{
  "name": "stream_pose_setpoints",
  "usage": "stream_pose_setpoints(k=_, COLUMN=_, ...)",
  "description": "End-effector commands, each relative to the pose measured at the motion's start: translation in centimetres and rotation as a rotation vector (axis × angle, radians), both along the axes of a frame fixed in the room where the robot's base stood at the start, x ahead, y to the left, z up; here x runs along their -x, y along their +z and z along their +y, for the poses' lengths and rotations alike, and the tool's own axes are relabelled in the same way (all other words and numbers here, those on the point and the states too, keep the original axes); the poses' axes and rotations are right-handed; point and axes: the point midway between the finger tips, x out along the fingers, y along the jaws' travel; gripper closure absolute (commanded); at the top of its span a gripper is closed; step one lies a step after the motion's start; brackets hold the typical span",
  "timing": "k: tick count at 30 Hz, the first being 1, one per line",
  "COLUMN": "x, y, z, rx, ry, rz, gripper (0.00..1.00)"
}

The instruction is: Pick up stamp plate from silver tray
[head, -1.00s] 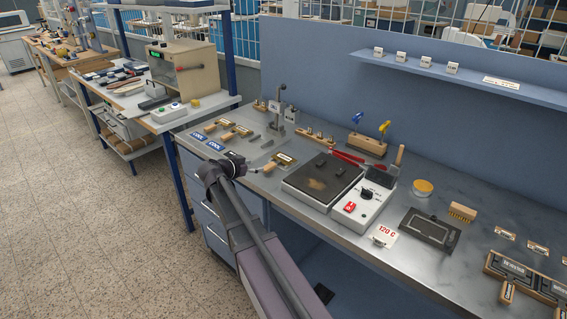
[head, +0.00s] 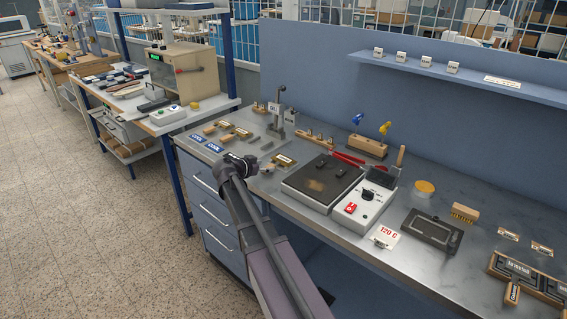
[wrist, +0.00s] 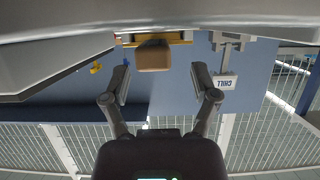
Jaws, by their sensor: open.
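My gripper (head: 240,163) is at the bench's front edge in the head view, small and partly hidden by my own arm. In the wrist view my gripper (wrist: 160,82) is open, with its two fingers apart and nothing clamped between them. A wooden block (wrist: 153,56) shows beyond and between the fingertips, with a yellowish edge behind it. A small wood-edged plate with a pale label (head: 285,160) lies on the bench just right of my gripper. I cannot tell which piece is the stamp plate.
A hot plate (head: 300,190) and white control box (head: 350,215) stand right of my gripper, with a 120 C sign (head: 385,237) in front. COOL labels (head: 213,148) and wooden-handled tools lie to the left. A CHILL sign (wrist: 224,82) appears upside down in the wrist view.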

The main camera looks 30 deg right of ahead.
Motion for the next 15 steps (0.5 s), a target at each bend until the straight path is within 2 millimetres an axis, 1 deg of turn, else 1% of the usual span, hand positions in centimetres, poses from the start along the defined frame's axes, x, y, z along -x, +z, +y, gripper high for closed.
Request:
stream_pose_setpoints(k=1, x=-0.2, y=-0.5, z=-0.6, rx=0.000, ry=-0.001, rz=-0.001, gripper=0.23)
stream_pose_setpoints(k=6, x=-0.8, y=-1.2, z=-2.3, rx=0.000, ry=-0.001, rz=-0.001, gripper=0.23)
stream_pose_setpoints(k=10, x=-1.0, y=-1.3, z=-2.8, rx=0.000, ry=0.001, rz=0.000, gripper=0.23)
stream_pose_setpoints(k=15, x=-1.0, y=-1.3, z=-2.9, rx=0.000, ry=0.001, rz=0.000, gripper=0.23)
